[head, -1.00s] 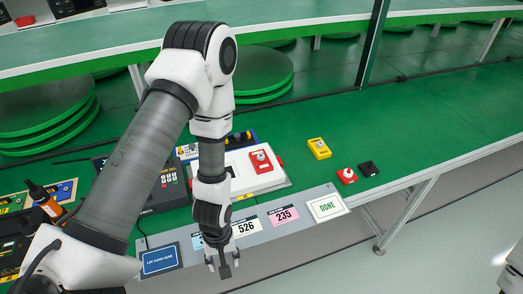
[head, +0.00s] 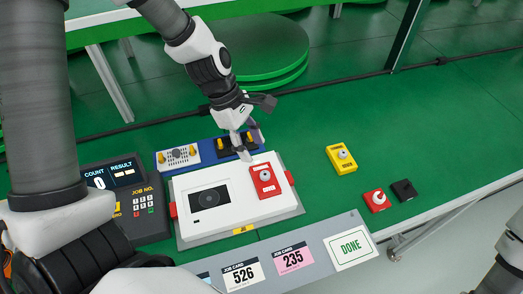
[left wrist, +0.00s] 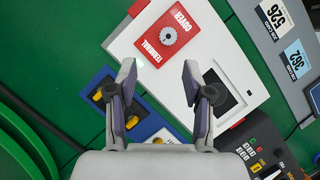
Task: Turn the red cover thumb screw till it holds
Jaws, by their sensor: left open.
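The red cover (head: 264,181) lies on the right part of a white panel unit (head: 236,212). A grey knurled thumb screw (head: 265,175) stands at its middle. In the left wrist view the red cover (left wrist: 190,22) reads "TERMINAL COVER", and the thumb screw (left wrist: 168,36) lies beyond the fingertips. My left gripper (head: 251,145) is over the unit's back edge, behind the cover, its fingers angled down. In the left wrist view the gripper (left wrist: 158,68) is open with nothing between its fingers. It is apart from the screw. My right gripper is not in view.
A keypad box (head: 125,195) stands left. A yellow block (head: 342,159), red block (head: 377,200) and black block (head: 404,190) lie right. Job cards line the front edge.

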